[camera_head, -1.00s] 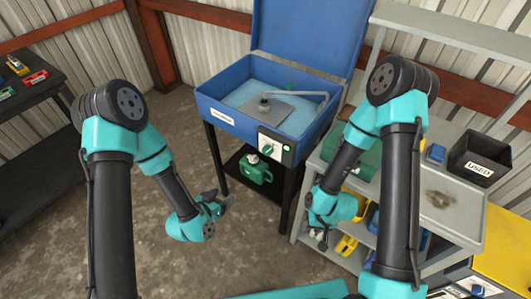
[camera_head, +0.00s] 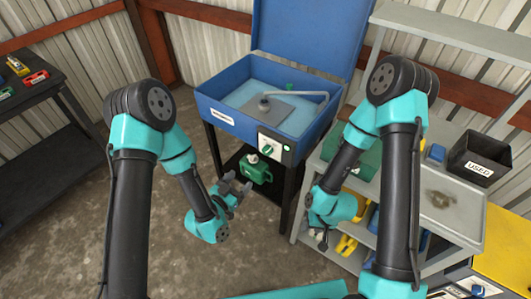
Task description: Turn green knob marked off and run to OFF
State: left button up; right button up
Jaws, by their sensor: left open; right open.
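The green knob (camera_head: 268,149) is on a pale control plate (camera_head: 275,144) at the front right of the blue parts washer (camera_head: 230,121). Its markings are too small to read. A small green light (camera_head: 287,148) shows beside it. My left gripper (camera_head: 239,188) is open and empty, below and to the left of the knob, apart from it. My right gripper (camera_head: 319,238) is low in front of the grey shelf unit, pointing down; its fingers are small and partly hidden, and it holds nothing visible.
A green can (camera_head: 257,169) sits on the washer's lower shelf. The grey shelf unit (camera_head: 440,195) at right carries a black bin marked USED (camera_head: 480,158). A dark bench (camera_head: 48,95) stands at far left. The concrete floor between bench and washer is clear.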

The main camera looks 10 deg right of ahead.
aim_at(266, 152)
pick_arm(q)
jog(key=x, duration=1.6)
jog(key=shift+a, duration=0.1)
jog(key=shift+c, duration=0.5)
jog(key=c, duration=0.8)
